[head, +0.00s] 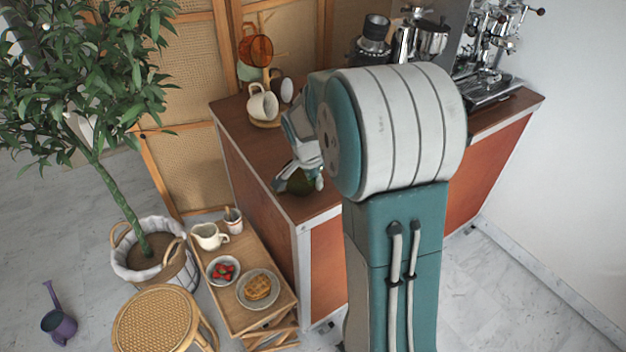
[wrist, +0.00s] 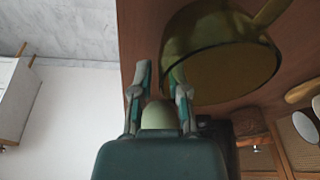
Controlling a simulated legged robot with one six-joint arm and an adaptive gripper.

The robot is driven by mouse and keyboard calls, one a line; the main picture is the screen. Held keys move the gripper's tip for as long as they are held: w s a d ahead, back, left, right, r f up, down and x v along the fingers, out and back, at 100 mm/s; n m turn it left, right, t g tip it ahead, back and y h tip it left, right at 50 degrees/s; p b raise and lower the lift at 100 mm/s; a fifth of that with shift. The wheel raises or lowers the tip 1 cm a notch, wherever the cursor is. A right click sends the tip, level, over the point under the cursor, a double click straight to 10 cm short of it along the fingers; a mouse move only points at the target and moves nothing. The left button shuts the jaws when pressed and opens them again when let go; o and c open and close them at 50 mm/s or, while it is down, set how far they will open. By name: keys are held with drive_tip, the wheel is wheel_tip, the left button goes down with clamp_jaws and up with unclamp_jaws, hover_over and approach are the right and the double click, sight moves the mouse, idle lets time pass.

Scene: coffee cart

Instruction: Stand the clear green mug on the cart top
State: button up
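The clear green mug (wrist: 222,70) shows large in the wrist view, which is upside down. In the head view, the mug (head: 300,183) is a dark green shape at the cart's near left corner, partly hidden by my gripper (head: 303,168). In the wrist view, my gripper's (wrist: 160,82) fingers stand apart with a gap between them. One finger overlaps the mug's edge; whether it touches is unclear.
A mug tree (head: 263,106) with a white mug and an orange cup stands at the cart's back left. Coffee machines (head: 490,60) stand at the back right. A low side table (head: 240,262) holds a pitcher, strawberries and a waffle. The cart top's left side is mostly clear.

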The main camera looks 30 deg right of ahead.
drive_tip(key=shift+d, duration=0.45)
drive_tip(key=shift+a+r, duration=0.2)
drive_tip(key=v, duration=1.2)
drive_tip(key=s+a+r+n+t+y, duration=0.1)
drive_tip(key=s+a+n+t, duration=0.1)
drive_tip(key=s+a+n, duration=0.4)
drive_tip(key=s+a+r+n+t+y, duration=0.1)
drive_tip(key=s+a+n, duration=0.6)
drive_tip(key=s, duration=0.7)
drive_tip(key=shift+s+n+t+y, duration=0.2)
drive_tip(key=shift+n+t+y, duration=0.1)
drive_tip(key=shift+n+t, duration=0.5)
